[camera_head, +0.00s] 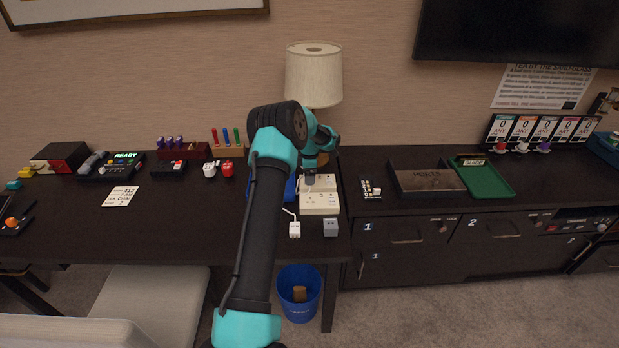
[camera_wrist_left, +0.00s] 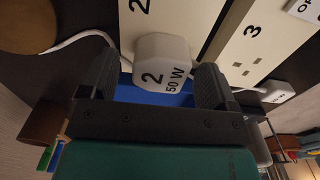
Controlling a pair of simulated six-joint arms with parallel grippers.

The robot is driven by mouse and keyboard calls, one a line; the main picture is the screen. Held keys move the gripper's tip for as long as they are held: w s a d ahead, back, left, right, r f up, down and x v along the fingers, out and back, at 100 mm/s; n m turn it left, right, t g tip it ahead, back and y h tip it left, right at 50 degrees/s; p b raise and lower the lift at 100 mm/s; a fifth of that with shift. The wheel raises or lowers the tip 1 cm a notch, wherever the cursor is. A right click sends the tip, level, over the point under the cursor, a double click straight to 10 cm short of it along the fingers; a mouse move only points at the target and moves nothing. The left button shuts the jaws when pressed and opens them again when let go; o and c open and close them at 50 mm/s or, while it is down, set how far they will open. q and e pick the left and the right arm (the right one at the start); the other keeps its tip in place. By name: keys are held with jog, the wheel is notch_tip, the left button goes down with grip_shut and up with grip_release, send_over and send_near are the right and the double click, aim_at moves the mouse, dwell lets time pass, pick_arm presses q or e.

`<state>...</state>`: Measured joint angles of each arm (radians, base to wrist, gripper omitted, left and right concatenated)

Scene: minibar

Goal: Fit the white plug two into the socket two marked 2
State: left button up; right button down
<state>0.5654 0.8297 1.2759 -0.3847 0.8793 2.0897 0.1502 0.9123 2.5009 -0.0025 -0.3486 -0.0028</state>
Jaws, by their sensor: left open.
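In the left wrist view the white plug two (camera_wrist_left: 163,62), marked "2 50 W", sits between the fingers of my left gripper (camera_wrist_left: 158,84). The fingers are open, one on each side of it. The plug overlaps the cream socket plate marked 2 (camera_wrist_left: 180,17); its underside is hidden, so I cannot tell whether it is seated. A white cord runs from near the plug to the left. In the head view my left gripper (camera_head: 310,179) is over the back of the cream socket block (camera_head: 319,204), and I cannot make out the plug there. My right gripper is not in view.
A plate marked 3 (camera_wrist_left: 262,40) lies beside plate 2, with another white plug (camera_wrist_left: 277,92) near it. A white plug (camera_head: 295,230) and a grey block (camera_head: 330,228) stand at the desk's front edge. A lamp (camera_head: 313,75) stands behind.

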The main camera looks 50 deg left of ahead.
pick_arm(q)
notch_tip(320, 180, up, 15)
jog(key=shift+r, duration=0.2)
dwell(1.0)
